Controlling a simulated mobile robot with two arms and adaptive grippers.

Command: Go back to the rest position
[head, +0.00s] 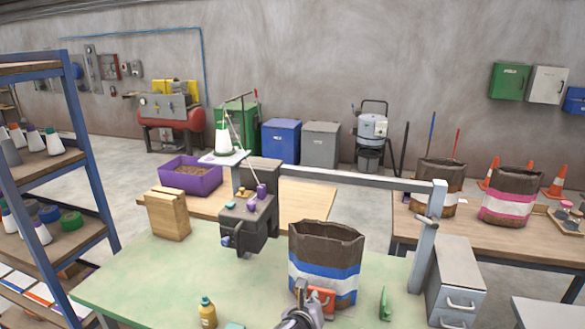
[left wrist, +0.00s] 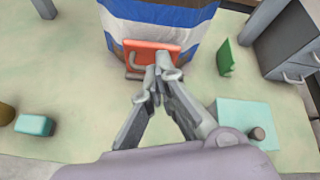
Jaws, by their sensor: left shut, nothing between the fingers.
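My left gripper (head: 301,292) is at the bottom middle of the head view, in front of a brown paper bag (head: 326,247) with blue and white bands. In the left wrist view its fingertips (left wrist: 158,76) are closed together with nothing between them. They overlap the near edge of a red-orange block with a handle (left wrist: 137,58), which sits at the foot of the bag (left wrist: 165,25); I cannot tell if they touch it. The block also shows in the head view (head: 325,296). The bag stands upright on the green table (head: 130,280). My right gripper is not in view.
The table also holds a dark machine (head: 250,225), a wooden block (head: 167,214), a yellow bottle (head: 207,312) and a green upright piece (head: 385,303). A grey frame post (head: 425,245) and drawer cabinet (head: 455,285) stand right. A blue shelf (head: 85,150) stands left.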

